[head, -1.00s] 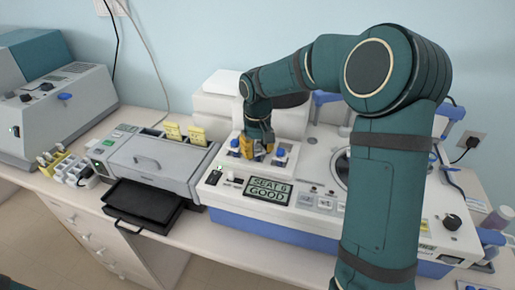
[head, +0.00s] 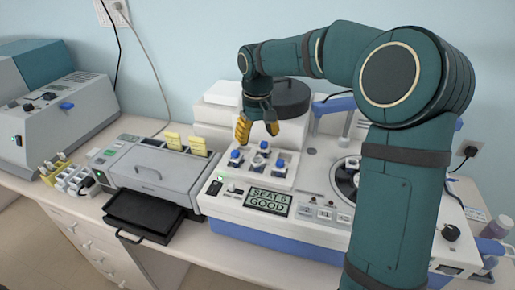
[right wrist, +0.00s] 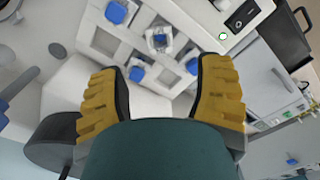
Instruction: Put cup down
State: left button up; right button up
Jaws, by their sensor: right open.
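My right gripper (head: 257,131) is open and empty, with its yellow fingers pointing down above the white seat block (head: 272,184) of the machine. Several small blue-topped cups sit in the block. One cup (right wrist: 159,40), clear-sided with a blue centre, lies ahead of the gap between the fingers in the right wrist view, apart from both fingers (right wrist: 162,72). Other blue tops show at the left (head: 236,154) and right (head: 280,163) of the block. I cannot tell which cup was last held. My left gripper is not in view.
The machine's display (head: 268,201) reads "SEAT 6 GOOD". A dark round part (head: 291,97) stands behind the gripper. A grey device (head: 155,168) with a black tray (head: 146,212) is to the left. A round opening (head: 346,178) is to the right.

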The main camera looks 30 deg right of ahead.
notch_tip(320, 180, up, 4)
jog(key=shift+f, duration=0.15)
jog(key=shift+s+f, duration=0.1)
dwell(0.5)
